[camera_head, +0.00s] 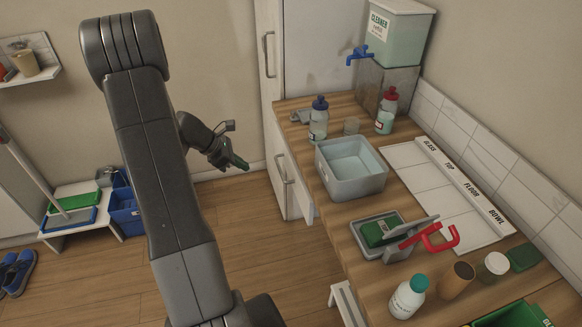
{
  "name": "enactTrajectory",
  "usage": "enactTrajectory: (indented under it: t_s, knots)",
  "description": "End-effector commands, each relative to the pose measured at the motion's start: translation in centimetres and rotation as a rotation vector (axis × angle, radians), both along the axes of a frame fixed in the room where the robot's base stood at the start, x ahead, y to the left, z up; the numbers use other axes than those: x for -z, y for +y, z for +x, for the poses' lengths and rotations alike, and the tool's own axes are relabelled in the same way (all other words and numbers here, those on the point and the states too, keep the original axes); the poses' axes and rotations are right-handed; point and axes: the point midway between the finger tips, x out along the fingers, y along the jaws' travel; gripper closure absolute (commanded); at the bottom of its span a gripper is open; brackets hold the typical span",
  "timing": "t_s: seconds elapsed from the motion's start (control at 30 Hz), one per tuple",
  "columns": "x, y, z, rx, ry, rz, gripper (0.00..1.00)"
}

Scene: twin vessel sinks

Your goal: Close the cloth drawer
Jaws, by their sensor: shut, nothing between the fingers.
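My gripper (241,164) hangs over the floor in the middle of the picture, left of the counter. It is shut and its dark green fingertips hold nothing. White fronts with grey handles (281,168) show under the counter's far left edge, right of my gripper and apart from it. One of them may be the cloth drawer, but I cannot tell which, nor how far it stands open. No cloth inside a drawer is visible. My arm covers part of the floor and wall.
A low bench with blue bins (126,212) is at left. Floor between is clear.

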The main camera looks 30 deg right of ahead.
Motion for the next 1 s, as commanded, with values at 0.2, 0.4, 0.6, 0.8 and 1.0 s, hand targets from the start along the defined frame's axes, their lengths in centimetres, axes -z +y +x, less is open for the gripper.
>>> enactTrajectory:
  t_s: [0.2, 0.4, 0.6, 0.8, 1.0]
  knots:
    - [1.2, -0.6, -0.4, -0.018, 0.023, -0.002, 1.00]
    - [4.3, -3.1, -1.0, -0.015, 0.023, -0.001, 1.00]
    - [7.6, -5.8, -1.6, -0.014, 0.021, -0.001, 1.00]
    - [8.2, -8.5, -2.2, -0.015, 0.019, -0.002, 1.00]
    - [8.5, -9.5, -2.3, -0.017, 0.017, -0.001, 1.00]
